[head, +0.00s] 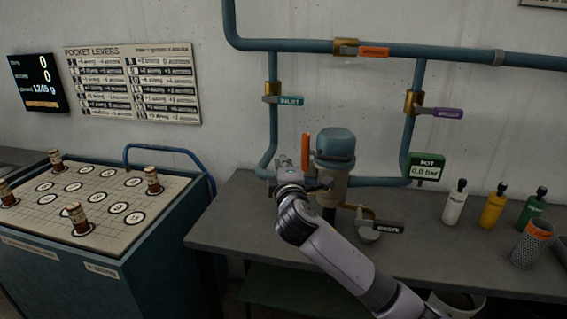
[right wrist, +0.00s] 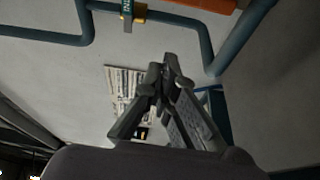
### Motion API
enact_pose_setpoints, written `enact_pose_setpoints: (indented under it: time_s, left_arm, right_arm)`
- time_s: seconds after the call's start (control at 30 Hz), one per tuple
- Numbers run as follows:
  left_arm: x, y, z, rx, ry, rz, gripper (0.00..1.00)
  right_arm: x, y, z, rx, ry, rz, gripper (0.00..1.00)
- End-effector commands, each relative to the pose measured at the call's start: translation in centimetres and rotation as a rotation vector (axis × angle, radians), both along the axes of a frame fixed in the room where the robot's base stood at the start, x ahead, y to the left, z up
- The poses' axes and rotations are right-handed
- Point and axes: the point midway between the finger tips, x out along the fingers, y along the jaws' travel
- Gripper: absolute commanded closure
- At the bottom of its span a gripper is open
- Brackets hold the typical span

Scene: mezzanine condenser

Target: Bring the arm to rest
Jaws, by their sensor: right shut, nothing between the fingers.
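My right arm reaches in from the lower right in the head view. Its gripper (head: 283,163) is in front of the teal pipework, just left of the blue-capped pot (head: 335,150) on the bench. In the right wrist view the fingers of my right gripper (right wrist: 165,62) are together with nothing between them. An orange lever (head: 306,152) stands upright between the gripper and the pot; I cannot tell whether the gripper touches it. My left gripper is not in view.
The grey bench (head: 225,235) holds white, yellow and green bottles (head: 492,211) and a perforated cup (head: 531,246) at right. Teal (head: 290,100), orange (head: 374,52) and purple (head: 448,113) valve handles sit on the pipes. A board cart (head: 110,185) stands left.

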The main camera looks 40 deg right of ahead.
Motion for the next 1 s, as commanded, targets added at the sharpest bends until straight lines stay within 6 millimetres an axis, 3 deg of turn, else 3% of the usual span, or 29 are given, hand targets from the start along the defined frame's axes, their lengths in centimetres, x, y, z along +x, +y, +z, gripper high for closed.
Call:
enact_pose_setpoints:
  time_s: [0.33, 0.43, 0.57, 0.67, 0.8, 0.9, 1.0]
  left_arm:
    - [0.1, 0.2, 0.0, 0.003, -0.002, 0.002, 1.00]
    - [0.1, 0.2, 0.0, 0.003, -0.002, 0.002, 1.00]
    - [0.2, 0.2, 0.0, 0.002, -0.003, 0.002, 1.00]
    - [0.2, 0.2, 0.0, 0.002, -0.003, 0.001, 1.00]
    - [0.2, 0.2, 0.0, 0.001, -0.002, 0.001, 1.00]
    - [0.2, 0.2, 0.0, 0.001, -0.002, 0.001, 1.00]
    - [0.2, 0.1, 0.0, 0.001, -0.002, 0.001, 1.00]
  right_arm:
    - [0.0, 0.1, -0.2, 0.005, 0.002, 0.001, 1.00]
    - [-0.4, 0.8, -2.0, 0.049, 0.023, 0.010, 1.00]
    - [-2.6, 3.3, -8.0, 0.215, 0.102, 0.025, 1.00]
    - [-5.9, 6.1, -14.3, 0.405, 0.193, 0.021, 1.00]
    - [-12.1, 10.3, -22.0, 0.683, 0.331, -0.026, 1.00]
    - [-17.0, 13.1, -26.0, 0.862, 0.424, -0.085, 1.00]
    - [-21.2, 15.4, -28.5, 1.001, 0.497, -0.147, 1.00]
